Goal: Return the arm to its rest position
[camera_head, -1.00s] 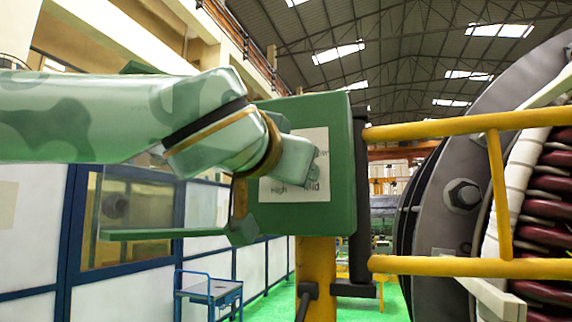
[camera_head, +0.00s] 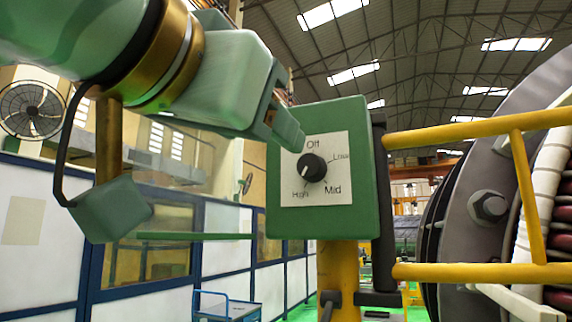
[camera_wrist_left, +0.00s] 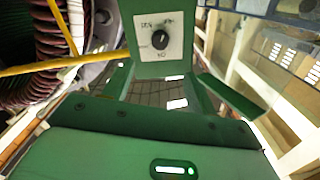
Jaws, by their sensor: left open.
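My left arm comes in from the upper left in the head view. Its gripper (camera_head: 286,112) is open and empty, with a fingertip overlapping the upper left of the green control box (camera_head: 358,215). Whether they touch cannot be told from the head view. The black knob (camera_head: 312,167) on the white dial plate (camera_head: 332,144) is uncovered, with a pale mark toward "High". In the left wrist view, the knob (camera_wrist_left: 160,39) shows beyond the spread fingers (camera_wrist_left: 175,88), apart from them. My right gripper is not in view.
The box stands on a yellow post (camera_head: 337,270). Yellow rails (camera_head: 465,130) run right toward the large stator (camera_head: 480,215) with dark red coils. A blue cart (camera_head: 225,308) and blue-framed wall panels (camera_head: 235,240) stand behind. Open space lies above the box.

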